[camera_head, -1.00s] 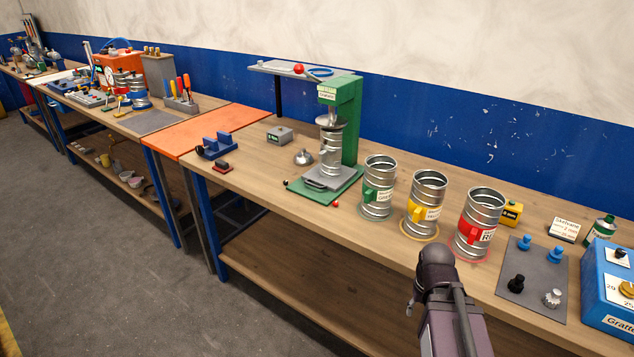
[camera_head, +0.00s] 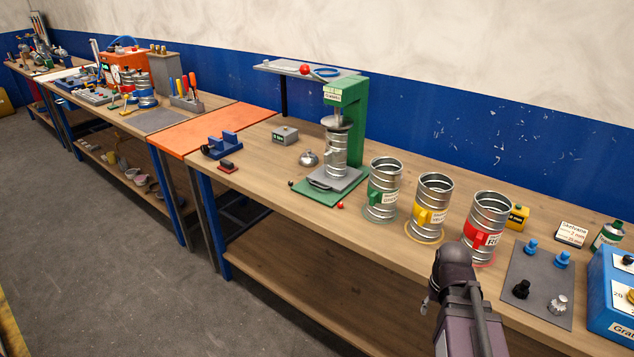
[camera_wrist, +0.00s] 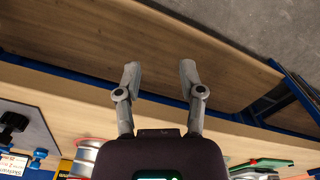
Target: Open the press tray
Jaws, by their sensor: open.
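The green press (camera_head: 352,122) stands on the wooden bench near its middle, with a metal spiral duct piece (camera_head: 337,150) upright under its head. The grey press tray (camera_head: 335,179) lies at the press's foot on a green base, with a dark handle (camera_head: 320,184) at its front edge. I cannot tell how far the tray is drawn out. My gripper shows in the wrist view (camera_wrist: 160,82) with its two fingers apart and nothing between them. It hangs off the front edge of the bench, over the lower shelf, well to the right of the press and apart from it.
Ducts with green (camera_head: 383,190), yellow (camera_head: 430,207) and red (camera_head: 485,228) clips stand in a row right of the press. A grey mat (camera_head: 537,283) with knobs and a blue box (camera_head: 612,290) lie further right. Small red and black balls lie near the tray. The aisle floor in front is clear.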

